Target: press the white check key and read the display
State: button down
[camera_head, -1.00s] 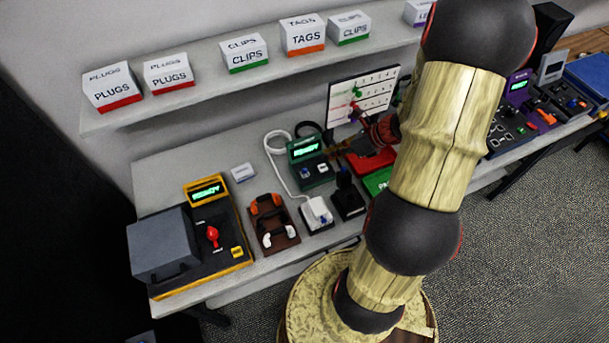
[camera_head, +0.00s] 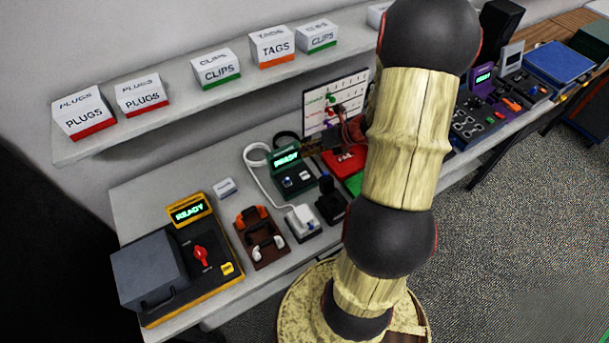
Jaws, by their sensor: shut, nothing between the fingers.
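A dark green device (camera_head: 292,177) stands on the bench with its display (camera_head: 287,159) lit, reading READY in green letters. On its top face are a blue control (camera_head: 287,182) and a small white key (camera_head: 304,175). My arm hides part of the bench to the right, and the fingertips are small and hard to make out.
A white cable (camera_head: 250,165) runs left of the device to a white plug block (camera_head: 302,222). A black block (camera_head: 331,206) stands in front, a red box (camera_head: 345,160) to the right. A yellow device (camera_head: 188,262) reading READY is at left. A shelf (camera_head: 180,117) with boxes hangs above.

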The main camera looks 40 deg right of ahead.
jog(key=b, duration=0.7)
send_over(306, 173)
notch_tip(306, 173, down, 8)
jog(key=shift+f, duration=0.3)
jog(key=shift+f+b, duration=0.15)
jog(key=shift+b, duration=0.15)
dwell(0.7)
jog(key=shift+f, duration=0.2)
jog(key=shift+f, duration=0.4)
dwell(0.6)
jog(key=shift+r, duration=0.15)
dwell(0.3)
jog(key=shift+r+p, duration=0.65)
jog(key=shift+p, duration=0.05)
